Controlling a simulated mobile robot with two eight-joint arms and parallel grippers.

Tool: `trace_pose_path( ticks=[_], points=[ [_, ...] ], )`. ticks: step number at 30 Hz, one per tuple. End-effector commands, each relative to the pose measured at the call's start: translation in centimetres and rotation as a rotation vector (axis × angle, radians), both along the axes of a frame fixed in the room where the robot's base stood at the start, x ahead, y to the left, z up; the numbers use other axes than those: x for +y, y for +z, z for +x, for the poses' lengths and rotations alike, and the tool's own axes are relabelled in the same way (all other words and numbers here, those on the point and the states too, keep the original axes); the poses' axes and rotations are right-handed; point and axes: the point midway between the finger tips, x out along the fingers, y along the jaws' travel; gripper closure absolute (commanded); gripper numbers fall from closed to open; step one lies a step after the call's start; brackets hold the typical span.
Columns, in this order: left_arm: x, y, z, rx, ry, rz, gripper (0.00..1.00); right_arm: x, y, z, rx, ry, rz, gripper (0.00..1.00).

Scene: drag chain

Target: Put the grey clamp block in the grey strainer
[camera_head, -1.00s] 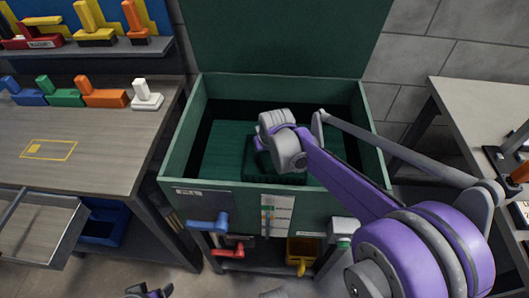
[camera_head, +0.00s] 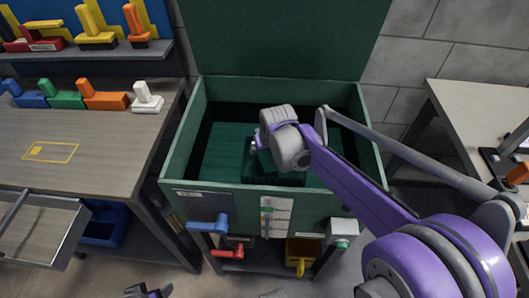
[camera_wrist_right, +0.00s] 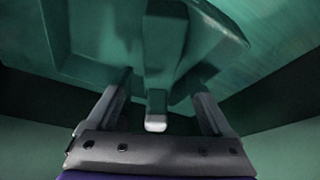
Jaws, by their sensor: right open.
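My right arm reaches into a green lidded bin (camera_head: 180,150). Its gripper (camera_head: 262,150) is mostly hidden behind the wrist in the head view. In the right wrist view the two fingers (camera_wrist_right: 160,112) are apart. Between them shows a dark upright bar with a pale tip (camera_wrist_right: 155,123), in front of a green raised shape (camera_wrist_right: 90,35); I cannot tell if they touch it. I cannot make out the grey clamp block or the grey strainer for certain. My left gripper (camera_head: 148,292) is partly visible at the bottom edge, too cut off to judge.
A left bench (camera_head: 90,170) carries blue, green, orange and white clamp-like pieces. An open drawer (camera_head: 40,225) juts out below. Another table (camera_head: 480,110) stands right.

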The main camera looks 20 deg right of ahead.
Motion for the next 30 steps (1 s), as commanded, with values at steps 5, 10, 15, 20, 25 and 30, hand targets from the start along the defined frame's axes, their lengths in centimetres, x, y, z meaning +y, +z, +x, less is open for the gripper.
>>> trace_pose_path(
  ticks=[5, 10, 15, 20, 25, 30],
  points=[
    [0.0, 1.5, -0.1, -0.005, 0.0, 0.0, 0.28, 0.1, 4.2, -1.6, -0.001, 0.0, 0.0, 0.15],
    [0.0, 2.3, -0.1, -0.008, 0.0, 0.0, 0.28, 0.1, 6.8, -2.8, -0.001, 0.0, 0.0, 0.15],
    [0.0, 2.6, -0.1, -0.009, 0.0, 0.0, 0.28, 0.2, 8.1, -3.3, 0.0, 0.0, 0.0, 0.15],
    [0.0, 2.6, -0.1, -0.009, 0.0, 0.0, 0.28, 0.2, 8.3, -3.4, 0.0, 0.0, 0.0, 0.15],
    [0.0, 2.6, -0.1, -0.009, 0.0, 0.0, 0.28, 0.2, 8.3, -3.4, 0.0, 0.0, 0.0, 0.15],
    [0.0, 2.6, -0.1, -0.009, 0.0, 0.0, 0.28, 0.2, 8.2, -3.4, 0.0, 0.0, 0.0, 0.15]
  ],
)
